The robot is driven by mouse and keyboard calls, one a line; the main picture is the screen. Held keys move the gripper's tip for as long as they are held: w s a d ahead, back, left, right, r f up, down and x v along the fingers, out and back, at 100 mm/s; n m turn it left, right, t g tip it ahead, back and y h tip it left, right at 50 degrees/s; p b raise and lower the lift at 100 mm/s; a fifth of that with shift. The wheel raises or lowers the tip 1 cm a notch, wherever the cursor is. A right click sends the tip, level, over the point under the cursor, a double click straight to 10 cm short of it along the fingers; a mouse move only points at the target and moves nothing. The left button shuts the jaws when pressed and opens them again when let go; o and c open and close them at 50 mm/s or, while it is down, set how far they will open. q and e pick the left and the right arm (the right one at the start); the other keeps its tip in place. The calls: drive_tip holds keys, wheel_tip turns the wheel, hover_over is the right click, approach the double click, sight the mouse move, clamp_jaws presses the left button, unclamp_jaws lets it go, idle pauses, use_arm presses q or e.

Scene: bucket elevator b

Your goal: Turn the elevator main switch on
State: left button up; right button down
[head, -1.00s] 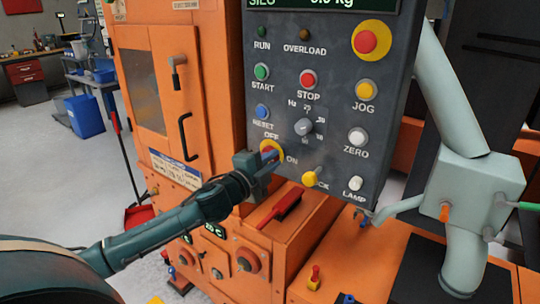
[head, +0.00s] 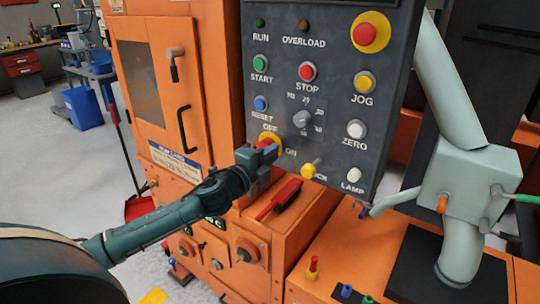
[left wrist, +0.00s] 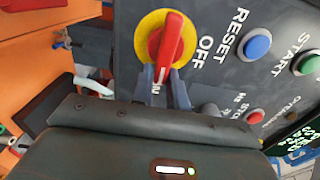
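The main switch is a red handle (left wrist: 168,42) on a yellow disc (left wrist: 146,22), at the lower left of the grey control panel (head: 330,120). In the left wrist view the handle points away from the OFF label, toward a partly hidden label between my fingers. In the head view my gripper hides most of the switch; a yellow edge (head: 268,135) shows. My left gripper (head: 268,152) is at the switch, its fingers (left wrist: 164,88) on either side of the handle's tip. I cannot tell whether they press on it. My right gripper is not in view.
A yellow knob (head: 309,171) and a grey dial (head: 302,119) sit close to the right of the switch. A red-handled tool (head: 281,198) lies on the orange housing below. A grey pipe box (head: 465,180) stands at the right.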

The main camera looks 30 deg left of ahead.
use_arm(q)
drive_tip(key=o, duration=0.4)
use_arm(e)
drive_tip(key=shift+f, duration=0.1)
use_arm(q)
drive_tip(key=shift+s+a+b, duration=0.2)
drive_tip(key=shift+s+b, duration=0.2)
drive_tip(key=shift+s, duration=1.8)
drive_tip(key=shift+s+a+b, duration=0.2)
drive_tip(key=shift+s+b, duration=0.15)
drive_tip(key=shift+s, duration=1.8)
drive_tip(key=shift+s+a+b, duration=0.2)
drive_tip(key=shift+s+b, duration=0.2)
drive_tip(key=shift+s, duration=1.8)
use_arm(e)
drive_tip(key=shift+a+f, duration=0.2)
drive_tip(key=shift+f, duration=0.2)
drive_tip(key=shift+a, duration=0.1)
